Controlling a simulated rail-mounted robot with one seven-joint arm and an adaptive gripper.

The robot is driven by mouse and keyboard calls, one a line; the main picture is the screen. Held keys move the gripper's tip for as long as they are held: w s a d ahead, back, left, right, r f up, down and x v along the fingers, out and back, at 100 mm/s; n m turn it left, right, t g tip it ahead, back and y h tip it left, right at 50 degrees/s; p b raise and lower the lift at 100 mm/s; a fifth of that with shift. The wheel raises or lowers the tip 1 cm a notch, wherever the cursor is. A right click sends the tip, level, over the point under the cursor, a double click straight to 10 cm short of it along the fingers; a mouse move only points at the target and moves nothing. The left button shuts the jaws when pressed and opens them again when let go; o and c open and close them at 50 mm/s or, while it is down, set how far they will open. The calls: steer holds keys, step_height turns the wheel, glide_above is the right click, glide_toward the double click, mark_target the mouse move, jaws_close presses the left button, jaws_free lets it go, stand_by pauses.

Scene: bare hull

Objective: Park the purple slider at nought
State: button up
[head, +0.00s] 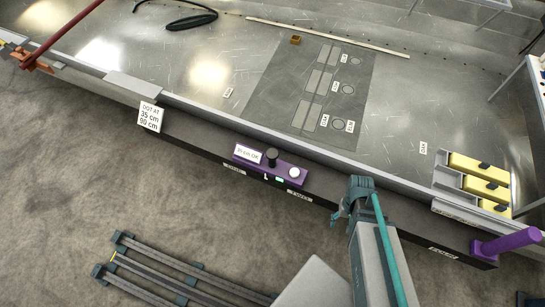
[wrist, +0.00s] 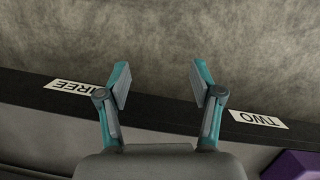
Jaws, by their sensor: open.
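The purple slider (head: 282,172) sits on the long dark rail (head: 387,218) in the head view, with a black knob (head: 271,154), a white plate and a white round button on top. It stands between two white rail labels. My gripper (head: 347,203) is to its right, apart from it, near the rail. In the wrist view my open gripper (wrist: 162,85) is empty, with the rail beneath it. Upside-down labels read TWO (wrist: 258,120) and partly THREE (wrist: 72,86). A purple corner (wrist: 292,165), probably the slider, shows at lower right. I cannot make out a nought label.
A white sign (head: 150,116) reading "DOT AT 35 cm 90 cm" stands left of the slider. A purple post (head: 510,240) stands at the rail's right end. Yellow blocks (head: 477,168) lie in a grey holder behind the rail. Dark slatted bars (head: 185,270) are on the floor.

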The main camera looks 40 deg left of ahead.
steer(key=a+r+n, duration=0.1)
steer(key=a+r, duration=0.1)
steer(key=a, duration=0.4)
steer(key=w+a+r+n+t, duration=0.1)
steer(key=a+r, duration=0.2)
steer(key=a, duration=0.3)
steer(key=w+a+r+n, duration=0.1)
steer(key=a+r, duration=0.2)
steer(key=a, duration=0.3)
steer(key=shift+w+a+r+t+y, duration=0.1)
steer(key=shift+w+r+t+y, duration=0.05)
steer(key=shift+t+y, duration=0.2)
step_height(320, 180, up, 10)
steer(key=n+y, duration=0.1)
steer(key=n, duration=0.1)
glide_above(272, 157)
steer(key=w, duration=0.1)
steer(key=shift+w+d+t, duration=0.1)
steer(key=shift+d+t, duration=0.25)
steer(key=shift+t, duration=0.1)
steer(key=a+r, duration=0.2)
steer(key=shift+w+a+r, duration=0.15)
steer(key=shift+w+a, duration=0.05)
steer(key=shift+a, duration=0.1)
steer(key=shift+s+d+f, duration=0.15)
steer(key=shift+d+f, duration=0.2)
steer(key=shift+f, duration=0.05)
step_height(272, 157, down, 10)
steer(key=shift+f+p, duration=0.2)
steer(key=shift+p, duration=0.6)
